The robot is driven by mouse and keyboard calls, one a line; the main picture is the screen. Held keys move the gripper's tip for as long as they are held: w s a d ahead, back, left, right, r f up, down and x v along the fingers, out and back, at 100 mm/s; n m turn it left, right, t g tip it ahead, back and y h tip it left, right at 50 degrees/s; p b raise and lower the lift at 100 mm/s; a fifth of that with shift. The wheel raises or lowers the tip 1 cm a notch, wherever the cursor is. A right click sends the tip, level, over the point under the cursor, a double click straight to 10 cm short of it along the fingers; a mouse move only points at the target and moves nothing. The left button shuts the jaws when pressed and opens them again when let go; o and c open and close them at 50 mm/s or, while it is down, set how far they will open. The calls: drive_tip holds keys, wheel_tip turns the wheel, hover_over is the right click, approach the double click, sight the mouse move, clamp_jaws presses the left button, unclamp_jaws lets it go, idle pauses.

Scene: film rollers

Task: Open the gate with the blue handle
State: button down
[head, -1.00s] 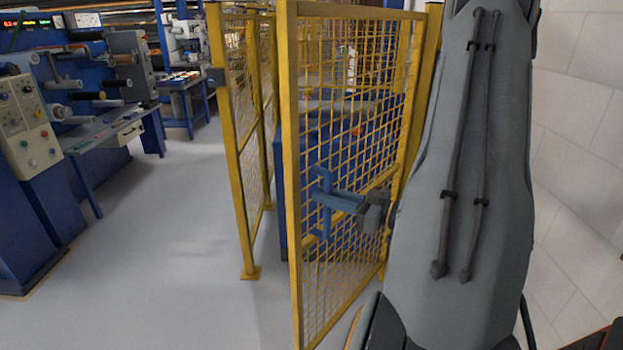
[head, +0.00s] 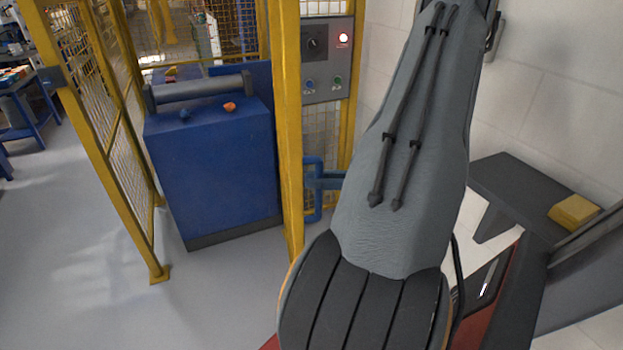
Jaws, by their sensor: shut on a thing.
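The gate (head: 286,120) is a yellow-framed mesh panel, seen at a steep angle in the head view. It stands swung away from the yellow fence post (head: 100,150) at left, with a wide opening between them. The blue handle (head: 311,215) is an upright bar low on the gate. My gripper (head: 322,180) is shut on the handle. My grey arm hides most of the gripper's rear and part of the gate's right side.
A blue machine cabinet (head: 210,170) with a grey roller stands behind the opening. A white wall and a dark shelf with a yellow block (head: 574,212) are at right.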

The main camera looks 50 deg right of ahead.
drive_tip(key=shift+s, duration=0.2)
drive_tip(key=c, duration=1.6)
unclamp_jaws()
drive_tip(key=shift+c, duration=0.2)
drive_tip(key=shift+d, duration=0.1)
drive_tip(key=b+v, duration=0.2)
drive_tip(key=v, duration=0.5)
drive_tip(key=shift+s+d, duration=0.2)
drive_tip(key=shift+s, duration=0.05)
